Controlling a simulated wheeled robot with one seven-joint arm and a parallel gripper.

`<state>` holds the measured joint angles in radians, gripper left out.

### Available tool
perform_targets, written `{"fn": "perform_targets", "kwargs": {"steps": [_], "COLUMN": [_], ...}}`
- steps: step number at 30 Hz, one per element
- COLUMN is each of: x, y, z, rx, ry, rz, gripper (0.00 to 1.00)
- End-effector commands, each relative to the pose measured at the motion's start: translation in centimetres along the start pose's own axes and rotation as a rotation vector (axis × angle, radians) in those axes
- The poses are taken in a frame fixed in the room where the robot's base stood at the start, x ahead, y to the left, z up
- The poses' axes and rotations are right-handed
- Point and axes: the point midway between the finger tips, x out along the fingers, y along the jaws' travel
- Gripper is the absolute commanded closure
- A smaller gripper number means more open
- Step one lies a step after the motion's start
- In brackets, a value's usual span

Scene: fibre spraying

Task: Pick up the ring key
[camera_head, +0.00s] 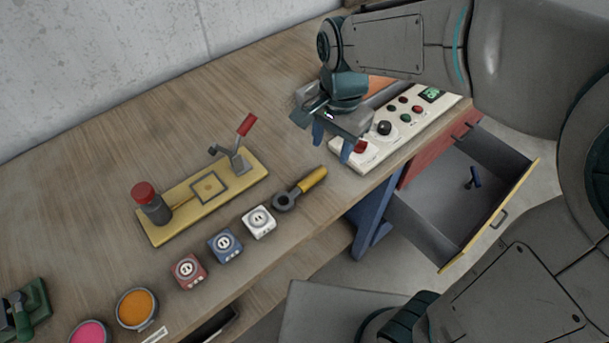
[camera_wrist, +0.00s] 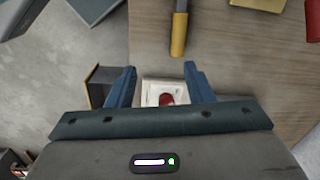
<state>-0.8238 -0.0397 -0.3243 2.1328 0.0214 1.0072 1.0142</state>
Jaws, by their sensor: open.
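The ring key (camera_head: 300,189) lies flat on the wooden table near its front edge, with a dark grey ring end at the left and a yellow handle at the right. In the wrist view the ring key's yellow handle (camera_wrist: 178,35) shows at the top middle, with its ring end cut off by the frame. My gripper (camera_head: 332,143) is open and empty. It hangs above the table, up and to the right of the handle, beside the control panel. In the wrist view my gripper's blue fingers (camera_wrist: 160,72) stand apart, below the handle in the picture.
A white control panel (camera_head: 390,148) with buttons is just right of my gripper. White (camera_head: 259,236), blue (camera_head: 238,253) and red (camera_head: 187,284) blocks and a yellow-based fixture (camera_head: 165,229) are left of the key. An open drawer (camera_head: 448,256) holding a small blue item (camera_head: 473,179) juts out at right.

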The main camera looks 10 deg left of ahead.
Motion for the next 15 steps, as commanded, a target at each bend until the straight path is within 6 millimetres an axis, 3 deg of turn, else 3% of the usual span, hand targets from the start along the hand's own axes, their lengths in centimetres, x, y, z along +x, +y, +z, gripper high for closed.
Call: {"fn": "perform_targets", "kwargs": {"steps": [1, 6, 11, 15], "x": [-0.1, 0.1, 1.0, 3.5], "y": [-1.3, -3.6, -4.2, -4.0], "z": [0.7, 2.1, 2.6, 2.6], "rx": [0.019, 0.089, 0.115, 0.117], "ry": [-0.001, 0.005, 0.008, 0.008], "rz": [0.016, 0.042, 0.053, 0.056], "gripper": [0.53, 0.53, 0.53, 0.53]}}
